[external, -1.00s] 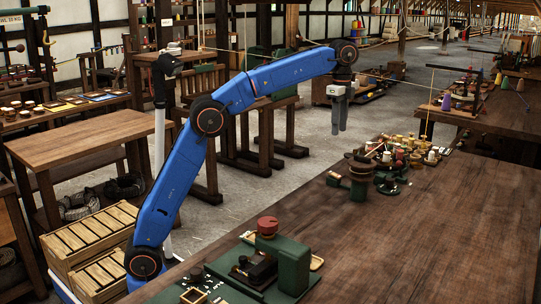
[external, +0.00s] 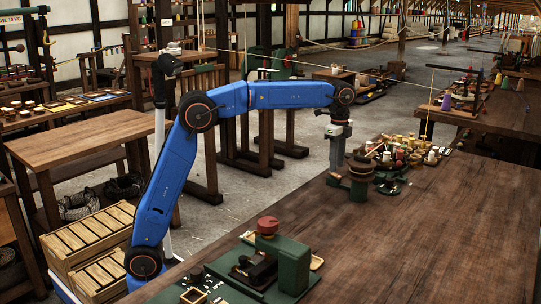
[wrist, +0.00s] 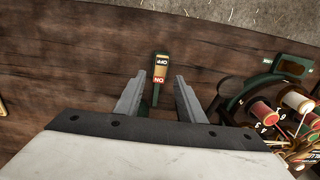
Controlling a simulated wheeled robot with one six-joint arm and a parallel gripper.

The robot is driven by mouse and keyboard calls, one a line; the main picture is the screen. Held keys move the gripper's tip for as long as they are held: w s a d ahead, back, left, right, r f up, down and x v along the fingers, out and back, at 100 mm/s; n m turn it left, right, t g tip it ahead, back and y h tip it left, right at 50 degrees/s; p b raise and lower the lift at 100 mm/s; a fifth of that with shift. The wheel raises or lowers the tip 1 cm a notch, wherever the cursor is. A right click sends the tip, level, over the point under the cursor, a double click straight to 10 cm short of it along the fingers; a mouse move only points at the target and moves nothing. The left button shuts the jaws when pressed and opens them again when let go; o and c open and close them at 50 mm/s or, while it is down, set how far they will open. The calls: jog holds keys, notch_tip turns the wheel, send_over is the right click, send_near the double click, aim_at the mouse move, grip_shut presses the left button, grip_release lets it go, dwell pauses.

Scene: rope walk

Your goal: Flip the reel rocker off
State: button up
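The reel rocker (wrist: 160,72) is a small switch on a dark green base on the brown bench. In the wrist view it shows an OFF label at its far end and a red-lettered ON label at its near end, both upside down. My gripper (wrist: 161,82) is open, with its two grey fingers to the left and right of the rocker and nothing between them but the switch. In the external view my gripper (external: 336,164) points down low over the bench's left edge, beside a dark reel stand (external: 360,178). I cannot make out the rocker there.
In the external view, several small spools (external: 410,150) lie behind the reel stand. A green machine with a red knob (external: 267,226) stands nearer. The bench's right side is clear.

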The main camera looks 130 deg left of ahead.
aim_at(336, 175)
jog(key=shift+f, duration=1.65)
jog(key=shift+c, duration=0.6)
grip_shut()
jog(key=shift+s+t, duration=0.25)
jog(key=shift+t, duration=0.35)
jog(key=shift+o, duration=0.6)
grip_release()
jog(key=shift+r, duration=0.1)
